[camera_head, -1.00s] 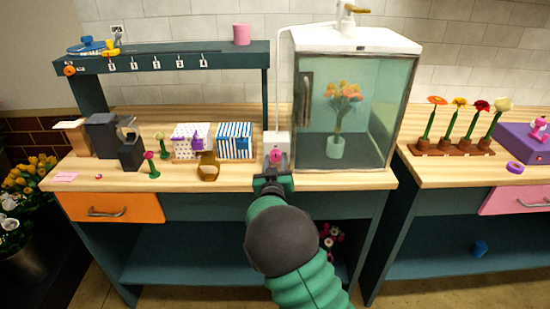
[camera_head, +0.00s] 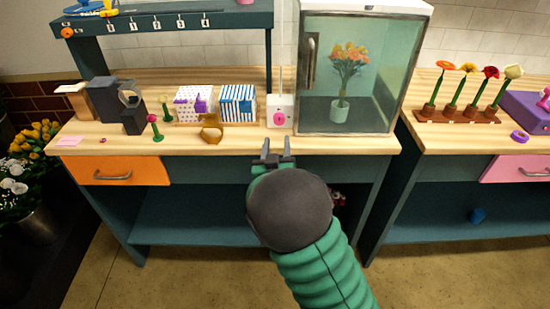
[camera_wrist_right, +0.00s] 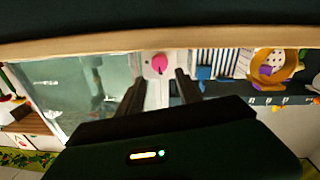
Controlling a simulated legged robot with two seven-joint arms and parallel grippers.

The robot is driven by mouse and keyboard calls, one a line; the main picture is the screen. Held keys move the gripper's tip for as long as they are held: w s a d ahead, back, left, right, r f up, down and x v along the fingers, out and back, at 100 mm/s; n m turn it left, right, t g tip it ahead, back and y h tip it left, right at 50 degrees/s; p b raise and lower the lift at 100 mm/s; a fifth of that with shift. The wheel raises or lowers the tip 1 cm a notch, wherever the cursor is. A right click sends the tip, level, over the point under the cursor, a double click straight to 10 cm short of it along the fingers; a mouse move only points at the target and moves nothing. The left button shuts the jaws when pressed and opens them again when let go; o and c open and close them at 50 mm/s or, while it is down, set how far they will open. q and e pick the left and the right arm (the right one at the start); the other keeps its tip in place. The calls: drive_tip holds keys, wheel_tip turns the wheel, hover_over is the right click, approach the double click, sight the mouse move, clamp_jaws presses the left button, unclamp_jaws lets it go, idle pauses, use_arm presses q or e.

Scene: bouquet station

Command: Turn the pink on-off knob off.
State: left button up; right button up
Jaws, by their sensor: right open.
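The pink knob (camera_head: 280,119) sits on the front of a small white box (camera_head: 287,105) on the wooden counter, just left of the glass cabinet. In the right wrist view the pink knob (camera_wrist_right: 159,63) shows between and beyond the fingers, with a small mark on it. My right gripper (camera_head: 277,152) is open and empty at the counter's front edge, a little in front of and below the knob, apart from it. The right wrist view also shows the right gripper's two dark fingers (camera_wrist_right: 158,88) spread. My left gripper is not in view.
The glass cabinet (camera_head: 375,70) with a vase of flowers stands right of the white box. A brown ring-shaped object (camera_head: 211,130) and a blue-striped box (camera_head: 238,104) stand to the left. The counter's front edge (camera_head: 340,147) runs below the knob.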

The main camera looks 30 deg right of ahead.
drive_tip(key=v, duration=0.7)
drive_tip(key=shift+s+a, duration=0.2)
drive_tip(key=shift+a, duration=0.05)
drive_tip(key=shift+f, duration=0.1)
